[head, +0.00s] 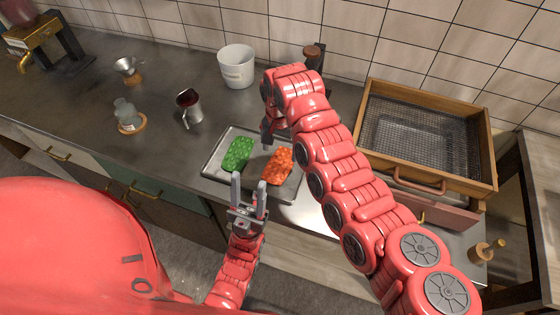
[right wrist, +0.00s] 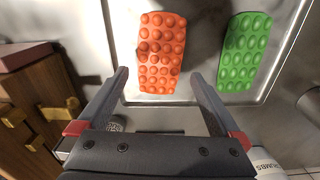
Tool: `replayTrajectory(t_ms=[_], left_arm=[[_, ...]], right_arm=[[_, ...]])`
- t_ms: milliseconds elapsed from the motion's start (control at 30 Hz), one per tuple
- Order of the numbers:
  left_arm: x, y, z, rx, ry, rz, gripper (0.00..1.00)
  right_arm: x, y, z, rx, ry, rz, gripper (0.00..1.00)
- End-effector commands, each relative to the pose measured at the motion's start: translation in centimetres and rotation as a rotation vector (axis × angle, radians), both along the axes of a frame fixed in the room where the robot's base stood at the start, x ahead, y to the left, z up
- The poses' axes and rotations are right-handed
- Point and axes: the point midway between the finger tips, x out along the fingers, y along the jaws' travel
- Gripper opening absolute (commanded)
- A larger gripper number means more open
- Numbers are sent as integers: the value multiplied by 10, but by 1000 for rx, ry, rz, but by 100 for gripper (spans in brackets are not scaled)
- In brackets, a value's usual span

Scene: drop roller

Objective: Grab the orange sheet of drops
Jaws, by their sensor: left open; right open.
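The orange sheet of drops (head: 277,165) lies flat on a metal tray (head: 214,167), to the right of a green sheet of drops (head: 238,154). My right gripper (head: 268,138) is above the tray's far side, pointing down, partly hidden by its own arm. In the right wrist view, its fingers (right wrist: 159,76) are open and empty. The orange sheet (right wrist: 162,53) shows between and beyond the fingertips, and the green sheet (right wrist: 245,50) is to the right. My left gripper (head: 249,186) is open and empty at the tray's near edge, below the two sheets.
A wooden drawer box with mesh (head: 422,128) is at the right. A glass bottle (head: 127,114) stands further left. The counter between pitcher and tray is clear.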

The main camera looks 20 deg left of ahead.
Motion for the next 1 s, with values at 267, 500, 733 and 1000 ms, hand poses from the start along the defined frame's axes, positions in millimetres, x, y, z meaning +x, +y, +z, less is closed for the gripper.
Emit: replayTrajectory(t_ms=[267, 500, 733, 1000], left_arm=[[0, 0, 24, 0, 0, 0, 50], [0, 0, 29, 0, 0, 0, 50], [0, 0, 29, 0, 0, 0, 50], [0, 0, 29, 0, 0, 0, 50]], right_arm=[[-2, -1, -24, -2, 2, 0, 100], [-1, -1, -51, -2, 0, 0, 100], [-1, 0, -55, 3, -3, -1, 100], [-1, 0, -56, 2, -2, -1, 66]])
